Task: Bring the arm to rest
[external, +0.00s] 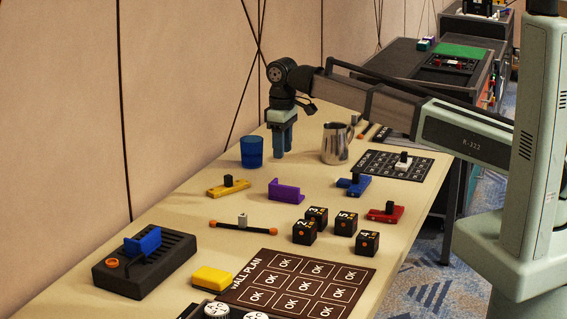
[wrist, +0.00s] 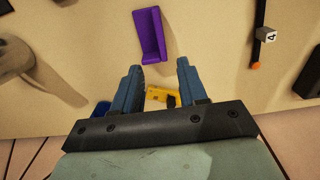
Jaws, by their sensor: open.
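My gripper (external: 280,150) points down above the far part of the table, between a blue cup (external: 251,152) and a metal pitcher (external: 336,143). In the wrist view my gripper (wrist: 162,75) shows two blue-grey fingers set apart with nothing held between them. A purple angled bracket (external: 286,190) lies on the table in front of it; the bracket also shows beyond the fingertips in the wrist view (wrist: 150,38). A yellow piece with a black knob (external: 229,187) lies to the left and is partly hidden by my gripper in the wrist view (wrist: 160,97).
A black box (external: 145,264), yellow block (external: 212,278) and wall plan board (external: 297,284) are nearer. The wall is close behind.

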